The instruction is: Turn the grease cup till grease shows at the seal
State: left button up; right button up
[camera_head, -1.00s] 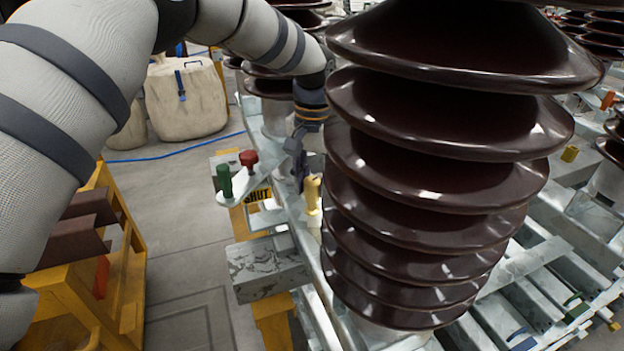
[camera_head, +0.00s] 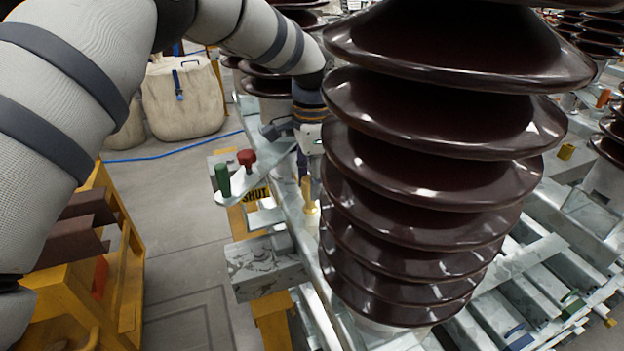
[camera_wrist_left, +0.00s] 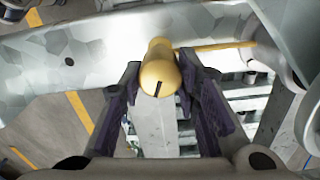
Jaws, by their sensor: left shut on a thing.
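The grease cup (camera_head: 308,189) is a small brass-yellow cylinder beside the brown insulator stack, on the pale metal frame. In the left wrist view the cup (camera_wrist_left: 158,68) shows end-on, with a short dark line on its face, tilted slightly off upright. My left gripper (camera_head: 304,172) reaches down to the cup from above. Its two dark purple fingers (camera_wrist_left: 158,88) stand on either side of the cup and are shut on it. The seal cannot be made out, and I see no clear grease. My right gripper is not in view.
The brown ribbed insulator (camera_head: 430,170) stands close to the right of my gripper. A green knob (camera_head: 223,179) and a red knob (camera_head: 247,158) stand on a plate to the left, near a yellow "SHUT" label (camera_head: 256,194).

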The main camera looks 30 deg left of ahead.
pick_arm(q)
jog(key=shift+m, duration=0.6)
jog(key=o, duration=1.2)
jog(key=shift+c, duration=0.2)
notch_tip(320, 180, up, 12)
